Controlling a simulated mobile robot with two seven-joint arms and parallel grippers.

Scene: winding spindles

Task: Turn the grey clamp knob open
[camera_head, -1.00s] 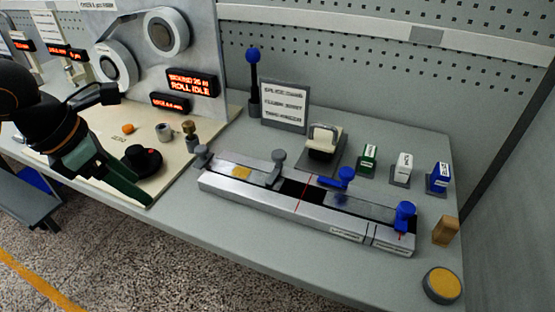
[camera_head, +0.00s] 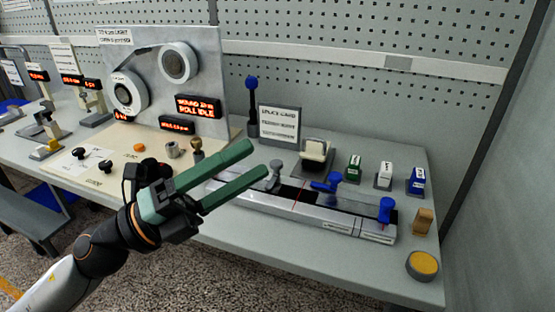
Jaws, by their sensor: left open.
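A grey knob (camera_head: 275,178) stands on the left part of the long metal splice block (camera_head: 340,226). Its stem is upright beside the black middle section. The block's left end, where a second grey knob showed earlier, is hidden behind my left gripper. My left gripper (camera_head: 257,160) reaches in from the lower left with its two green fingers apart and nothing between them. In the picture, its fingertips are just left of and above the visible grey knob; I cannot tell whether they touch it. My right gripper is not in view.
Blue knobs (camera_head: 386,208) stand on the block's right half. A tape dispenser (camera_head: 315,153), a sign (camera_head: 279,125) and a blue-topped post (camera_head: 252,110) stand behind it. Green, white and blue blocks (camera_head: 417,180) are at the right, near a yellow-topped button (camera_head: 422,264).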

